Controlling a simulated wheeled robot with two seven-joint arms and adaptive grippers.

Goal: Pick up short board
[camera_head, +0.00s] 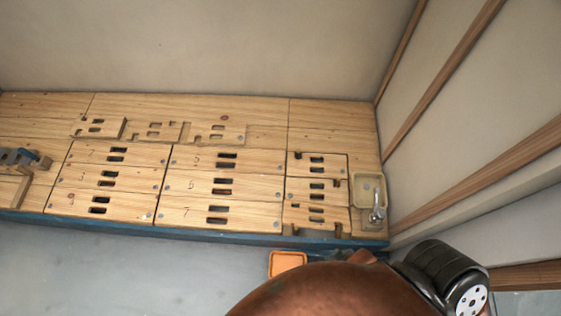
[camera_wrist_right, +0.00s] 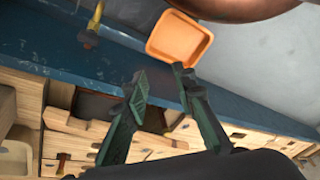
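Several short slotted wooden boards lie at the right end of the wooden bench top in the head view; the rear one (camera_head: 335,163) is the clearest, and others lie in front of it. Three more slotted pieces, such as the back right one (camera_head: 235,132), lie along the back. I cannot tell which piece the task means. My right gripper (camera_wrist_right: 159,72) shows in the right wrist view, open with a gap between its dark green fingers and nothing between them. It is over the blue bench edge, with wooden parts behind the fingers. My left gripper is not in view.
An orange tray (camera_head: 288,262) is in front of the bench; it also shows in the right wrist view (camera_wrist_right: 178,40). A small basin with a metal tap (camera_head: 378,208) is at the bench's right end, close to the wall.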

